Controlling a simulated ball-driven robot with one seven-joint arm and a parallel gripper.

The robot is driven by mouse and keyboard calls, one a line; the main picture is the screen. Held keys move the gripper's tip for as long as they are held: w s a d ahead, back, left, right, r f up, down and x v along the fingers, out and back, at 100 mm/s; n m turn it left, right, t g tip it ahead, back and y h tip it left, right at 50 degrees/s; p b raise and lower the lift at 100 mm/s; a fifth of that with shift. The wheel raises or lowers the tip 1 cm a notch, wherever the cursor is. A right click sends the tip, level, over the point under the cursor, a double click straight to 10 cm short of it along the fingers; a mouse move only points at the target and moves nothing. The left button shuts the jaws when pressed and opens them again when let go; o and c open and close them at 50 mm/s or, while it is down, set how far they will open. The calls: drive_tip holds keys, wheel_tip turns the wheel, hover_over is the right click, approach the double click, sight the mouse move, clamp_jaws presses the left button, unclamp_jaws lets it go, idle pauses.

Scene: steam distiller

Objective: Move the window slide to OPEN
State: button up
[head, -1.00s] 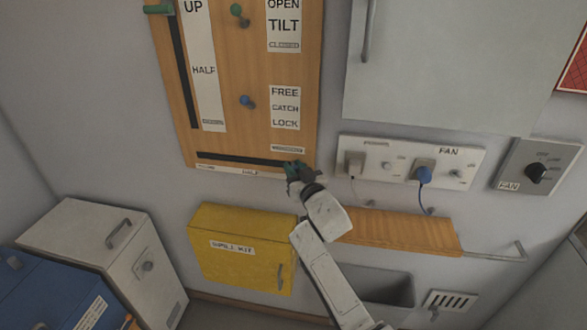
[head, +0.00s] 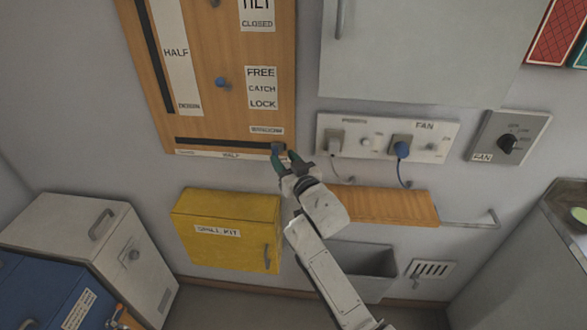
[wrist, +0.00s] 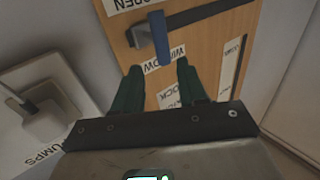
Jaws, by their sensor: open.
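The window slide is a dark horizontal slot (head: 225,142) along the bottom of the wooden panel, with a WINDOW label (head: 267,130) above its right end and HALF below its middle. Its small blue handle (head: 277,147) is at the slot's right end. In the wrist view the handle (wrist: 160,38) stands at one end of the slot, close to the upside-down OPEN label (wrist: 130,4). My gripper (head: 285,154) is open at that end. In the wrist view its green fingertips (wrist: 159,68) are apart, with the handle just beyond and between them; contact is not clear.
Right of the panel is a socket plate (head: 385,138) with a grey plug and a blue plug. A wooden shelf (head: 385,206) is below it. A yellow spill kit box (head: 225,230) hangs below the panel. A grey cabinet (head: 415,50) is at upper right.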

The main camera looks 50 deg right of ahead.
drive_tip(key=shift+v, duration=2.7)
drive_tip(key=s+a+f+n+g+y, duration=0.1)
drive_tip(key=s+a+f+g+y, duration=0.3)
drive_tip(key=s+a+f+g, duration=0.8)
drive_tip(key=s+a+f+n+g, duration=0.1)
drive_tip(key=s+f+g, duration=0.1)
drive_tip(key=s, duration=0.8)
drive_tip(key=s+a+f+g+y, duration=0.1)
drive_tip(key=s+f+g, duration=0.1)
drive_tip(key=s, duration=0.8)
drive_tip(key=shift+a+f+n, duration=0.4)
drive_tip(key=shift+f, duration=0.25)
